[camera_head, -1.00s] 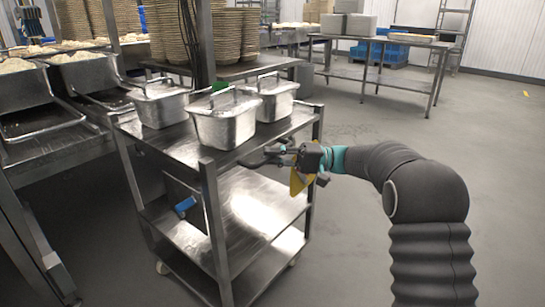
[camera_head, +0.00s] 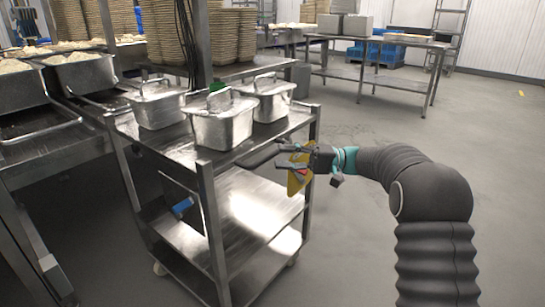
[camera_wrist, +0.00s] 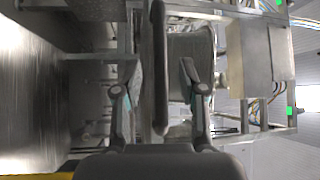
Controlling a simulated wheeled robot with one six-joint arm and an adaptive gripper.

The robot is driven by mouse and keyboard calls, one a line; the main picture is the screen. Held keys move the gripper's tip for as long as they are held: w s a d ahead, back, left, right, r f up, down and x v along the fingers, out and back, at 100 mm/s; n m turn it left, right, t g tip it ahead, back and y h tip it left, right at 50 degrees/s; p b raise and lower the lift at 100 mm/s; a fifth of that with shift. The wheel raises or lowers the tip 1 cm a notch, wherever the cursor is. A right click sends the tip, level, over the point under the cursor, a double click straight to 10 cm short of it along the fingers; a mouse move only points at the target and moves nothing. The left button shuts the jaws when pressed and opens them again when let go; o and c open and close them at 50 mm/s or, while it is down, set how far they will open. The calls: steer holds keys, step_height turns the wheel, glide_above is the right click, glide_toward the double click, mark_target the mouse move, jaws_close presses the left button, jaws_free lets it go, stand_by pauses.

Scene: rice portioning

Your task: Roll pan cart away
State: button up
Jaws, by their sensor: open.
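The pan cart (camera_head: 203,205) is a steel cart with several shelves, standing left of my arm. Three lidded metal pans (camera_head: 222,124) stand on its top shelf. Its dark handle bar (camera_head: 262,155) sticks out from the near right end of the top. My gripper (camera_head: 289,157) is open at the outer end of this handle. In the wrist view, a dark upright bar (camera_wrist: 158,50), which looks like the handle, shows between the two open fingers, with gaps on both sides. I cannot tell how deep it lies between them.
Steel racks with rice trays (camera_head: 80,72) stand close on the cart's left. A table with stacked round baskets (camera_head: 236,35) is behind it. Another steel table (camera_head: 380,83) stands at the back right. The grey floor (camera_head: 350,235) right of the cart is clear.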

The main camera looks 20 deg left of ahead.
steer(key=v, duration=0.7)
steer(key=shift+w+d, duration=0.15)
steer(key=shift+d, duration=0.15)
steer(key=shift+f, duration=0.1)
step_height(320, 180, down, 9)
steer(key=m+t+h, duration=0.3)
steer(key=m, duration=0.2)
steer(key=s+d+f+m+t+h, duration=0.1)
steer(key=s+d+f+m+h, duration=0.1)
steer(key=s+d+f+h, duration=0.3)
steer(key=s+d+r+t+h, duration=0.3)
steer(key=s+d, duration=0.3)
steer(key=s, duration=0.4)
steer(key=s+d+r+t+h, duration=0.2)
steer(key=s+d, duration=0.4)
steer(key=s, duration=0.4)
steer(key=s+d+r+t+h, duration=0.3)
steer(key=s+d, duration=0.4)
steer(key=s, duration=0.3)
steer(key=shift+s+r+n+t+h+p, duration=0.35)
steer(key=shift+t+h, duration=0.25)
steer(key=shift+h, duration=0.4)
